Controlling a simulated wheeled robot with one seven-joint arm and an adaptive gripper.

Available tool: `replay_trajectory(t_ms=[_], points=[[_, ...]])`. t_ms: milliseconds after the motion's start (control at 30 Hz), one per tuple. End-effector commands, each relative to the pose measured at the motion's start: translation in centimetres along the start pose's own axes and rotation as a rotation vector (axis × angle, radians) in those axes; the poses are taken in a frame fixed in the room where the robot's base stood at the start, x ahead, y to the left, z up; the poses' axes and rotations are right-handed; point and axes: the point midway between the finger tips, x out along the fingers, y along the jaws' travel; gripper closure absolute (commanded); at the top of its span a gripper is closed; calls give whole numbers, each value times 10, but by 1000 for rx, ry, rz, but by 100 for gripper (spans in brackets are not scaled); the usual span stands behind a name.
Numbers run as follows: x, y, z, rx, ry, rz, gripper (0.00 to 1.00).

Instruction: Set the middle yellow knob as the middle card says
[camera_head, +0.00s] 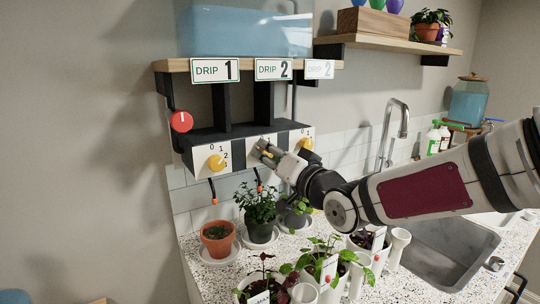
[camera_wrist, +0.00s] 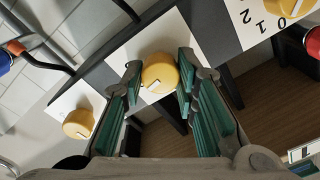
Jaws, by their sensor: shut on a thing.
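The middle yellow knob (camera_wrist: 160,68) is between the fingers of my gripper (camera_wrist: 160,88) in the wrist view, with a small white mark near its lower edge. My gripper (camera_head: 266,152) is shut on this knob. In the head view the fingers hide the knob and most of its dial. The middle card (camera_head: 273,69) reads "DRIP 2". The numbers on the middle dial plate (camera_wrist: 152,40) cannot be read past the fingers.
The left yellow knob (camera_head: 216,162) has a 0-1-2 dial. The right yellow knob (camera_head: 306,144) is close to my gripper. A red knob (camera_head: 181,121) sits at the left. A potted plant (camera_head: 258,210) and a terracotta pot (camera_head: 218,238) stand below.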

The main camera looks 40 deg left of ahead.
Motion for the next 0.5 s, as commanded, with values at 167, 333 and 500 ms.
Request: replay_trajectory(t_ms=[167, 333, 500], points=[[0, 0, 1, 0, -3, 0, 52], [0, 0, 1, -1, -1, 0, 52], [-2, 0, 0, -1, -1, 0, 52]])
